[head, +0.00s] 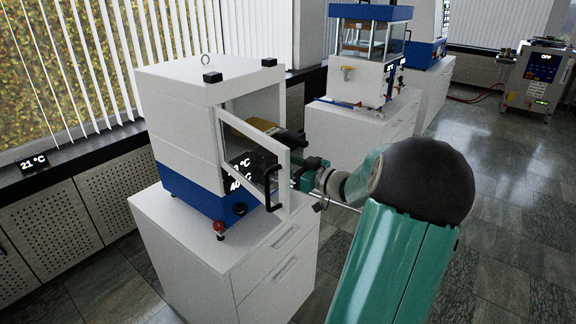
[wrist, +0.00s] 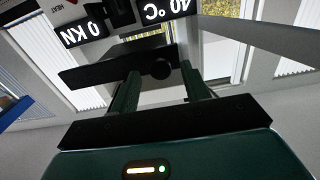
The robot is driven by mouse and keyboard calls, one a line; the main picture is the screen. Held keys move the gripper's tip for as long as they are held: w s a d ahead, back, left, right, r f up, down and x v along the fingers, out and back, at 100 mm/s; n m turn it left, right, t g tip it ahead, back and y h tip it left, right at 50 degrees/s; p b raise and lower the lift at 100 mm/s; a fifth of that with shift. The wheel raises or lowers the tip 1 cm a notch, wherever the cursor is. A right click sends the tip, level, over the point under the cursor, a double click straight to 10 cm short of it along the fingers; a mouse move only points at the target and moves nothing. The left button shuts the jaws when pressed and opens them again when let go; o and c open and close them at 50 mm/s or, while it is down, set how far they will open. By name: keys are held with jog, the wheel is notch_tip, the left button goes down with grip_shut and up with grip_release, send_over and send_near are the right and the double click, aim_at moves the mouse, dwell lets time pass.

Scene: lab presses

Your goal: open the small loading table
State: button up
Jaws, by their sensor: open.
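The small press (head: 185,130), white with a blue base, stands on a white cabinet. Its framed clear door (head: 283,182) with a black handle (head: 271,188) stands swung open. My gripper reaches to the press opening beside this door; its fingertips are hard to make out in the head view. In the wrist view my gripper (wrist: 159,80) is open, its two green fingers apart. A dark bar (wrist: 100,72) with a round black knob (wrist: 161,69) lies at the fingertips, the knob between them. I cannot tell whether they touch, or whether this bar is the loading table's front.
The press displays (wrist: 82,33) show in the wrist view. The white cabinet (head: 205,255) has drawers below the press. A second press (head: 365,60) stands behind to the right. Open tiled floor (head: 500,200) lies on the right. The open door is close to my wrist.

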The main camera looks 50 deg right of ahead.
jog(key=s, duration=1.3)
jog(key=shift+s+d, duration=0.15)
jog(key=shift+s, duration=0.05)
